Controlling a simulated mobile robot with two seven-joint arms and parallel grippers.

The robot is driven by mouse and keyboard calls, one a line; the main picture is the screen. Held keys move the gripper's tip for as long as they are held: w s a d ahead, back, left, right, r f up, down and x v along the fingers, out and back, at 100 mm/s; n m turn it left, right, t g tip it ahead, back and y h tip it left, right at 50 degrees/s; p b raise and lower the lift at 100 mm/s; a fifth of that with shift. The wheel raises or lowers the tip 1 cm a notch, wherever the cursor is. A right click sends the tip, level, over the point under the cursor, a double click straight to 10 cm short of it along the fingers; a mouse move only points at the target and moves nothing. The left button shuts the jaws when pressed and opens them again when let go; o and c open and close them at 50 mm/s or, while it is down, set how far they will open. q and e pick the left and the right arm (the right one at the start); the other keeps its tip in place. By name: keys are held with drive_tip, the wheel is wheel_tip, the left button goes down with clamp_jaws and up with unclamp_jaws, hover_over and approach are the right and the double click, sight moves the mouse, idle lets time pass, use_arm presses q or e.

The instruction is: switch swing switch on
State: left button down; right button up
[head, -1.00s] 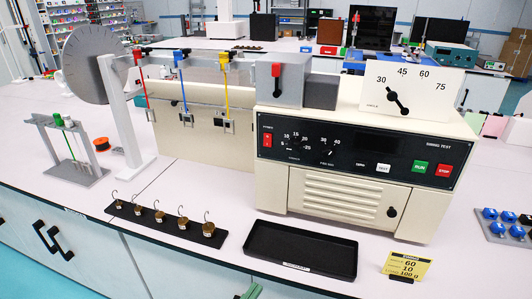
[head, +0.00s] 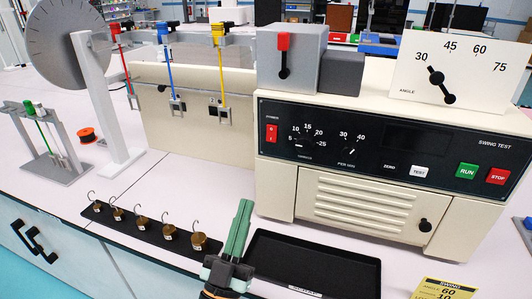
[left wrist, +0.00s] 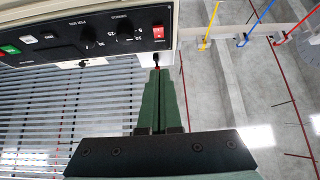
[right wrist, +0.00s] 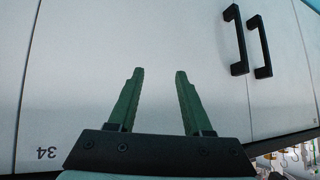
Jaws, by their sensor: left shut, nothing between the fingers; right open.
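The swing tester is a cream machine with a black front panel (head: 400,140). A red power switch (head: 271,131) sits at the left end of that panel, and it also shows in the left wrist view (left wrist: 158,33). My left gripper (head: 244,205) has green fingers pressed together with nothing between them. In the head view it points up in front of the machine, below the switch. In the left wrist view its tips (left wrist: 158,72) are below the switch and apart from it. My right gripper (right wrist: 158,75) is open and empty, facing a white cabinet front.
A black tray (head: 262,240) lies before the machine. Several hooked brass weights stand on a black strip (head: 150,230) to its left. A yellow card (head: 445,290) stands at the right front. Coloured pendulums hang at the back left.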

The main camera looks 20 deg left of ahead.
use_arm(q)
drive_tip(key=p, duration=0.2)
approach(271, 135)
wheel_tip(271, 135, up, 5)
drive_tip(key=w, duration=0.2)
drive_tip(key=w+f, duration=0.1)
drive_tip(key=w, duration=0.1)
drive_tip(key=shift+w+f+b, duration=0.15)
drive_tip(key=shift+w+b, duration=0.05)
drive_tip(key=shift+b, duration=0.1)
drive_tip(key=shift+w, duration=0.1)
use_arm(e)
drive_tip(key=shift+s+d+r, duration=0.2)
drive_tip(key=shift+d+r, duration=0.05)
drive_tip(key=shift+d, duration=0.25)
drive_tip(key=shift+w+r, duration=0.1)
drive_tip(key=shift+r, duration=0.05)
